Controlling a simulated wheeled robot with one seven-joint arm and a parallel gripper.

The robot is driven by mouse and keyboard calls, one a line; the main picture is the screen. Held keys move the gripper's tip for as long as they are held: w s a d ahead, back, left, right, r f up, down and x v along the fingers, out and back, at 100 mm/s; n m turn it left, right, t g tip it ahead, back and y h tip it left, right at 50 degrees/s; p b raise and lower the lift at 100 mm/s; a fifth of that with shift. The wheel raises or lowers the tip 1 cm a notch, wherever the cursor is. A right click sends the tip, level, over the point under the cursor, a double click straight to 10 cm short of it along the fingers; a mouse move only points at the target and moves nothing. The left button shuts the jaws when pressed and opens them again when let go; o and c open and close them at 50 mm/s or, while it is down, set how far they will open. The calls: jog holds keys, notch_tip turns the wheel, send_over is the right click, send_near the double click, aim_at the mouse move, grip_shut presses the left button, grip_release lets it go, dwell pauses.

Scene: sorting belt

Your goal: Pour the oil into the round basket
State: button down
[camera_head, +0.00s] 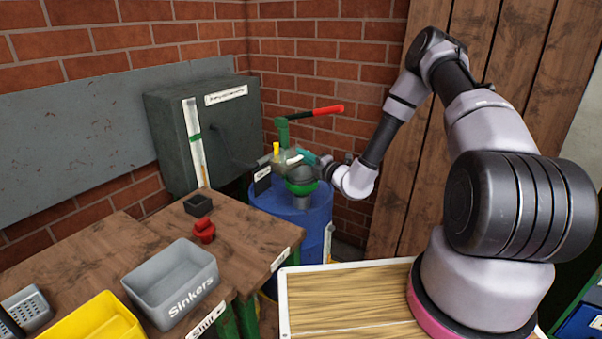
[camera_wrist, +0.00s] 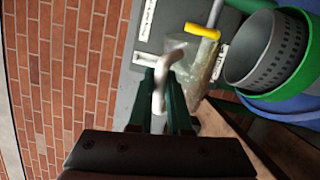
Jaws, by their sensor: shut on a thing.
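My gripper (camera_wrist: 165,95) has its green fingers closed on the pale curved handle of the oil jug (camera_wrist: 206,62). The jug is see-through with a yellow spout piece; in the head view the jug (camera_head: 287,159) is held above the blue barrel, close to the round basket. The round basket (camera_wrist: 275,62) is grey, pierced with small holes and has a green ring; in the head view the basket (camera_head: 302,199) stands at the barrel's top. The jug is beside the basket's mouth in the wrist view. I cannot tell its exact tilt or see any stream of oil.
The blue barrel (camera_head: 290,228) stands behind the wooden table (camera_head: 245,235). A green post with a red-handled lever (camera_head: 315,112) rises behind the jug. A grey box (camera_head: 205,130) is to the left. The table holds a grey Sinkers bin (camera_head: 172,300), a red part (camera_head: 204,231) and a yellow bin (camera_head: 90,325).

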jog(key=shift+w+d+r+m, duration=0.1)
jog(key=shift+m, duration=0.2)
jog(key=shift+s+r, duration=0.1)
jog(key=shift+s, duration=0.1)
dwell(0.4)
jog(key=shift+w+r+m, duration=0.1)
jog(key=shift+m, duration=0.3)
jog(key=shift+w+d+r+m+t, duration=0.2)
jog(key=shift+w+d+m, duration=0.15)
jog(key=shift+m, duration=0.3)
jog(key=shift+w+d+r+m+t, duration=0.2)
jog(key=shift+d+m, duration=0.15)
jog(key=shift+m, duration=0.3)
dwell(0.9)
jog(key=shift+w+d+r+m, duration=0.1)
jog(key=shift+w+d+m, duration=0.2)
jog(key=shift+m, duration=0.4)
jog(key=shift+w+d+m+h, duration=0.2)
jog(key=shift+w+d+m, duration=0.25)
jog(key=shift+m, duration=0.4)
jog(key=shift+w+d+m+h, duration=0.25)
jog(key=shift+d+m, duration=0.3)
jog(key=shift+m, duration=0.35)
jog(key=shift+w+d+m+h, duration=0.15)
jog(key=shift+w+d+m, duration=0.3)
jog(key=shift+m, duration=0.4)
jog(key=shift+d, duration=0.15)
